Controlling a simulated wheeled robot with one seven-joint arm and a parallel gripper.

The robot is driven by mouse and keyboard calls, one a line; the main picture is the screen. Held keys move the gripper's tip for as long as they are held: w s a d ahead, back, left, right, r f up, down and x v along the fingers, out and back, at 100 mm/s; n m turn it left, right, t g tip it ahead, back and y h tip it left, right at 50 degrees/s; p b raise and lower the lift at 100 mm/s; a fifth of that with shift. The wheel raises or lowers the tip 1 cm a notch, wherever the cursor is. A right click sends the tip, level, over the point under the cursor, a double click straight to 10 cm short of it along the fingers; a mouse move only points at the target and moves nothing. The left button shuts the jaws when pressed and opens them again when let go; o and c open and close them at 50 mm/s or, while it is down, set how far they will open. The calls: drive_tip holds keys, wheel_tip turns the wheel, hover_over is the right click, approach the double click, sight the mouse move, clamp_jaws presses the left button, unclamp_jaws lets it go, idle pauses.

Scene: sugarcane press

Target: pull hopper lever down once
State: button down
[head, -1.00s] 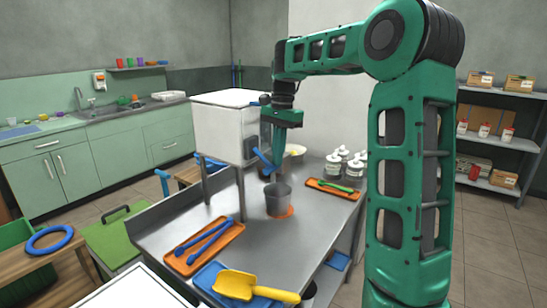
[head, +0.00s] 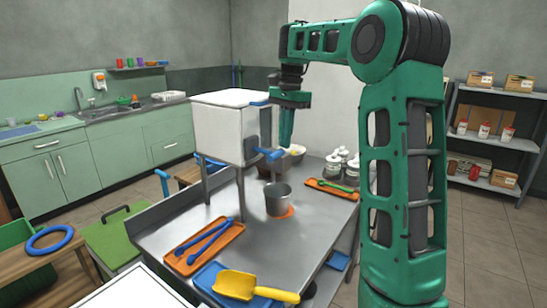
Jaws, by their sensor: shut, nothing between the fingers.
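The white hopper box (head: 222,128) stands on metal legs at the back of the steel table. Its blue lever (head: 268,153) sticks out from a dark plate on the right side, roughly level. My gripper (head: 286,144) points down, shut and empty, its fingertips just above the lever's outer end. I cannot tell whether they touch it. A grey metal bucket (head: 278,200) stands upright on an orange spot in front of the hopper.
An orange tray with blue tongs (head: 203,245) and a yellow scoop (head: 250,287) lie at the front. An orange tray with a green tool (head: 333,188), white-topped jars (head: 340,165) and a pale bowl (head: 297,150) are to the right. The middle of the steel table (head: 250,235) is clear.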

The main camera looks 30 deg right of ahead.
wheel_tip(320, 180, up, 7)
drive_tip(key=shift+w+d, duration=0.15)
drive_tip(key=shift+d, duration=0.15)
idle(0.8)
drive_tip(key=s+a+f+n, duration=0.2)
drive_tip(key=s+f, duration=0.5)
drive_tip(key=s, duration=0.5)
drive_tip(key=s+a+f+n, duration=0.1)
drive_tip(key=s+f+n, duration=0.3)
drive_tip(key=s+f, duration=0.4)
drive_tip(key=s+a+f+n+h, duration=0.1)
drive_tip(key=s+f, duration=0.6)
drive_tip(key=s, duration=1)
drive_tip(key=shift+a+f+n, duration=0.3)
drive_tip(key=shift+a+n, duration=0.55)
drive_tip(key=shift+n, duration=0.05)
drive_tip(key=shift+w+f, duration=0.2)
drive_tip(key=shift+w, duration=0.4)
